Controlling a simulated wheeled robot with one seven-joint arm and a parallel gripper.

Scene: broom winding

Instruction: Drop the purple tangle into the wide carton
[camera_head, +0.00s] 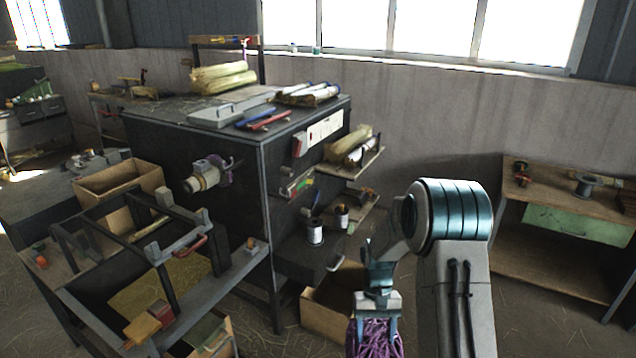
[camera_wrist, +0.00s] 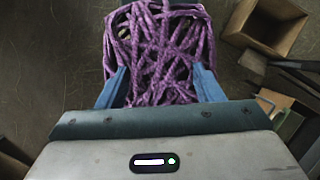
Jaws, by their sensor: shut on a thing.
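The purple tangle (camera_wrist: 160,50) is a ball of looped cord, held between the two blue fingers of my gripper (camera_wrist: 160,88) in the wrist view. In the head view my gripper (camera_head: 376,322) points down with the tangle (camera_head: 374,342) below it, cut off by the bottom edge. An open brown carton (camera_head: 325,322) stands on the floor just left of the gripper, partly hidden behind it. An open carton (camera_wrist: 292,42) also shows at the upper right of the wrist view, apart from the tangle. The tangle hangs above the floor.
A dark workbench (camera_head: 210,150) with a drawer and cans on its side stands left of the arm. Another open box (camera_head: 118,182) sits at the left bench, and a wooden shelf unit (camera_head: 560,200) stands at right. Floor between them is open.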

